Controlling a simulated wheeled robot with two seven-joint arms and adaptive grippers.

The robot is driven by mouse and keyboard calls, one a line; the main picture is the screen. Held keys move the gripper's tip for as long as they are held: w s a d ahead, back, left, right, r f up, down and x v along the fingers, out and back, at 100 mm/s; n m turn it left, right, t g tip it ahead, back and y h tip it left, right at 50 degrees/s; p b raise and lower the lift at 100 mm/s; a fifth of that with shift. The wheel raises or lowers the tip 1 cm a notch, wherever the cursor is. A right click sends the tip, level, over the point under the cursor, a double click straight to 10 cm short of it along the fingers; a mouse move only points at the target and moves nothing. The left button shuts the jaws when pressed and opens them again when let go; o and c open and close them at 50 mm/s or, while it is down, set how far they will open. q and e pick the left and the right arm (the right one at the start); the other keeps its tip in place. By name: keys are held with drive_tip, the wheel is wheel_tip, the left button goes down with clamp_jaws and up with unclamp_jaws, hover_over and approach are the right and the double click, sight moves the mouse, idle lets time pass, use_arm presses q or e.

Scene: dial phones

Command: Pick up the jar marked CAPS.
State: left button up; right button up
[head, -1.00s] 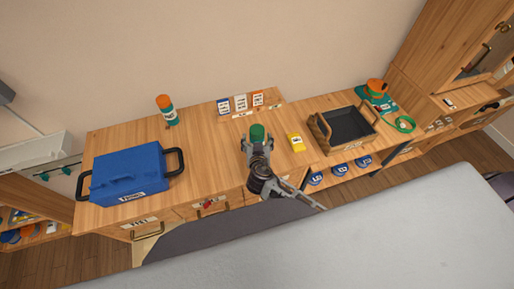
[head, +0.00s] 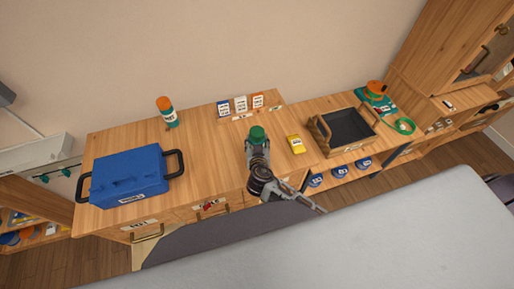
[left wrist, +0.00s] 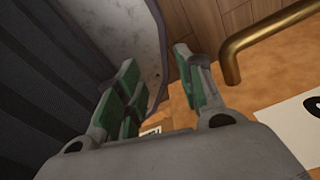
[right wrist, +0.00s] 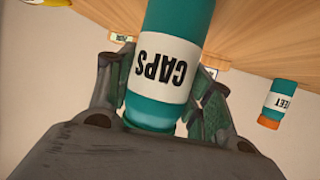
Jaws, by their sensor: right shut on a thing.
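The jar marked CAPS is teal with a white label; in the head view its green lid (head: 257,133) shows at the middle of the wooden counter, and its label (right wrist: 163,72) fills the middle of the right wrist view, upside down there. My right gripper (head: 257,146) is shut around the jar, a finger on each side. Whether the jar's base touches the counter is hidden. My left gripper (left wrist: 158,72) is open and empty in the left wrist view, near a brass handle (left wrist: 265,38); it does not show in the head view.
A pale grey surface (head: 380,235) spans the foreground. Bare counter lies left of the jar.

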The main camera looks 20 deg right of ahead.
sight(257, 132)
drive_tip(key=shift+r, duration=0.15)
drive_tip(key=shift+r+b, duration=0.4)
drive_tip(key=shift+r, duration=4.55)
